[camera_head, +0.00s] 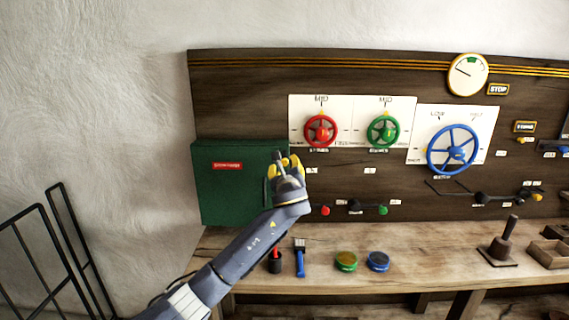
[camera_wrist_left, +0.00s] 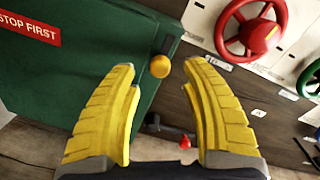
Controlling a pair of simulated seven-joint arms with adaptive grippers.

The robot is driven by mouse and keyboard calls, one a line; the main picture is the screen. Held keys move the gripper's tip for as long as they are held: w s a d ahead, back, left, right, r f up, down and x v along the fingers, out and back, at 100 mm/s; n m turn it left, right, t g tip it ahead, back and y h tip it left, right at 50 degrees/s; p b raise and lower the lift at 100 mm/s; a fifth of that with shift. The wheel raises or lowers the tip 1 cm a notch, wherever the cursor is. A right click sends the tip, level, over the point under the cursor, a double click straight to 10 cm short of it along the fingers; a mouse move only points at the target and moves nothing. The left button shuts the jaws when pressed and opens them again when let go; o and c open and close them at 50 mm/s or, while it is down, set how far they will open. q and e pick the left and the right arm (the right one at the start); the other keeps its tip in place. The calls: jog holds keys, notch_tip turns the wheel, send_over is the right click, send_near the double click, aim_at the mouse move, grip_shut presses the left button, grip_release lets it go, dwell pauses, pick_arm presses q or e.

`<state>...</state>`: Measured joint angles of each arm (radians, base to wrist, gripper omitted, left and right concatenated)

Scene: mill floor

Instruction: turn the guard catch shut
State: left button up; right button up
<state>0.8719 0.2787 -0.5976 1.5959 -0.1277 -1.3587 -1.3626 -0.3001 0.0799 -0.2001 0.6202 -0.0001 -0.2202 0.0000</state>
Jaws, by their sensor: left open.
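The green guard box (camera_head: 225,185) hangs at the left end of the dark panel, with a red label on its front. In the left wrist view the guard (camera_wrist_left: 105,35) fills the upper left. A catch with a round yellow knob (camera_wrist_left: 160,66) and a short dark bar sits at its right edge. My left gripper (camera_head: 284,164) is at the guard's right edge in the head view and hides most of the catch there. In the wrist view its yellow fingers (camera_wrist_left: 160,72) are spread apart, with the knob between and beyond their tips. I see no contact. My right gripper is out of view.
A red handwheel (camera_head: 320,131), a green one (camera_head: 383,131) and a blue one (camera_head: 452,149) are to the right. The wooden bench (camera_head: 430,262) below holds a blue-handled brush (camera_head: 300,260) and two round tins. A black rail (camera_head: 75,240) stands at left.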

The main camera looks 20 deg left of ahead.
aim_at(285, 163)
pick_arm(q)
jog(key=shift+x, duration=2.15)
jog(key=shift+c, duration=0.5)
